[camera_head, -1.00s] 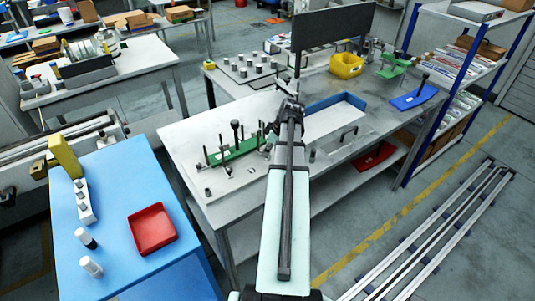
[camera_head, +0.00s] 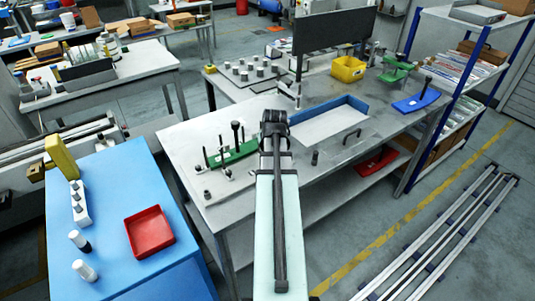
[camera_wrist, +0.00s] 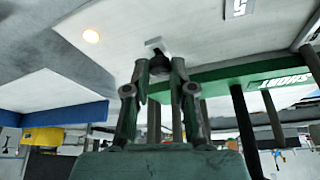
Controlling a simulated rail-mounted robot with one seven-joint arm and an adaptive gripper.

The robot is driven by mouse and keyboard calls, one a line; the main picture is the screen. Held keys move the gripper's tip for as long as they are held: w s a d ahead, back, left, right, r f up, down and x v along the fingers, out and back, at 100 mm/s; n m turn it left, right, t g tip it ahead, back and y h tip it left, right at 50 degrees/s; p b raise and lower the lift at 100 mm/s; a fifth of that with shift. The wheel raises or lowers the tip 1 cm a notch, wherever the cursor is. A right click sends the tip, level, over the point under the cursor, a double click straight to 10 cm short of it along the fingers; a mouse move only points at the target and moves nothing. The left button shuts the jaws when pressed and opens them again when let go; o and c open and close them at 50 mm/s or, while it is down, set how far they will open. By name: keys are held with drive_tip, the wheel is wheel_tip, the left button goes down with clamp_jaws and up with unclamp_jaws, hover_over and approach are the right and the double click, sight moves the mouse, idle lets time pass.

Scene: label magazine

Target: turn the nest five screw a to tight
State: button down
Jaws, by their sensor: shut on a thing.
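In the wrist view, my gripper (camera_wrist: 160,75) has its two fingers closed around a small dark screw (camera_wrist: 154,118), which I take for screw a. Much of the screw is hidden by the fingers. A small pale piece (camera_wrist: 157,44) shows just past the fingertips. A green fixture (camera_wrist: 228,82) with white lettering passes behind the right finger. In the head view the green fixture (camera_head: 240,154) with dark upright posts stands left of my arm. There my arm hides the fingertips and the screw. I cannot read the screw's tightness.
The grey workbench (camera_head: 190,140) holds a blue-edged tray (camera_head: 330,108), a yellow bin (camera_head: 348,68) and a dark upright panel (camera_head: 334,30). Dark posts (camera_wrist: 247,130) stand close right of my gripper. A red tray (camera_head: 150,232) lies on the blue table.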

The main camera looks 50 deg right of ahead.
drive_tip(key=m+g, duration=0.1)
drive_tip(key=m, duration=0.2)
drive_tip(key=m+g+h, duration=0.1)
drive_tip(key=m, duration=0.2)
drive_tip(key=shift+w+a+b, duration=0.1)
drive_tip(key=shift+w+b, duration=0.1)
drive_tip(key=shift+b, duration=0.15)
drive_tip(key=m+g, duration=0.1)
drive_tip(key=m, duration=0.2)
drive_tip(key=m+g+b, duration=0.1)
drive_tip(key=m, duration=0.2)
drive_tip(key=shift+w+h, duration=0.15)
drive_tip(key=shift+h, duration=0.15)
drive_tip(key=c, duration=1)
unclamp_jaws()
drive_tip(key=shift+r, duration=0.1)
drive_tip(key=v, duration=1.1)
drive_tip(key=shift+w+a+r, duration=0.2)
drive_tip(key=shift+a+r, duration=0.05)
drive_tip(key=shift+r, duration=0.1)
